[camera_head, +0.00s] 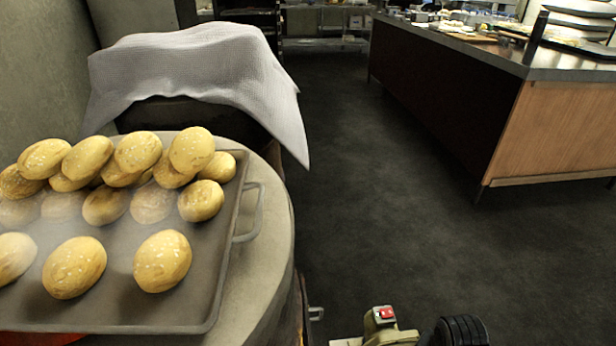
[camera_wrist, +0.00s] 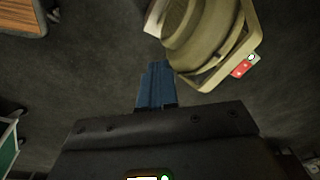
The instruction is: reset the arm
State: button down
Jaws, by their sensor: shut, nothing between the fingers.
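My gripper (camera_wrist: 157,72) shows in the wrist view as blue fingers pressed together, with nothing between them. It points out over the dark floor and touches nothing that I can see. A beige part of my own arm with a red button is close beside the fingers in that view. In the head view, part of my arm shows at the bottom edge, right of the barrel. The gripper's fingers are not visible there.
A grey tray (camera_head: 205,285) of several seeded buns (camera_head: 162,261) lies on a round barrel top (camera_head: 268,235) at the left. A white cloth (camera_head: 190,68) drapes over something behind it. A long counter (camera_head: 562,130) stands at the right. Dark floor (camera_head: 375,190) between them is clear.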

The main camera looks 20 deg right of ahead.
jog(key=s+a+r+n+t+h, duration=0.1)
jog(key=s+r+n+t, duration=0.15)
jog(key=s, duration=0.25)
jog(key=s+a+r+n+t, duration=0.1)
jog(key=s+a+n+t, duration=0.15)
jog(key=s, duration=0.25)
jog(key=s+a+r+n+t+y, duration=0.1)
jog(key=s+a+r+n+t, duration=0.2)
jog(key=r, duration=0.4)
jog(key=s+a+r+n+t, duration=0.2)
jog(key=s+a+r, duration=0.1)
jog(key=s+r, duration=0.3)
jog(key=s+a+r+n+t+p, duration=0.1)
jog(key=r+p, duration=0.6)
jog(key=r, duration=0.8)
jog(key=s+a+r+n+t+y+p, duration=0.1)
jog(key=r+p, duration=0.6)
jog(key=r, duration=0.9)
jog(key=shift+s+a+n+t+p, duration=0.4)
jog(key=shift+s+a+t, duration=0.25)
jog(key=shift+a, duration=0.6)
jog(key=shift+r, duration=0.1)
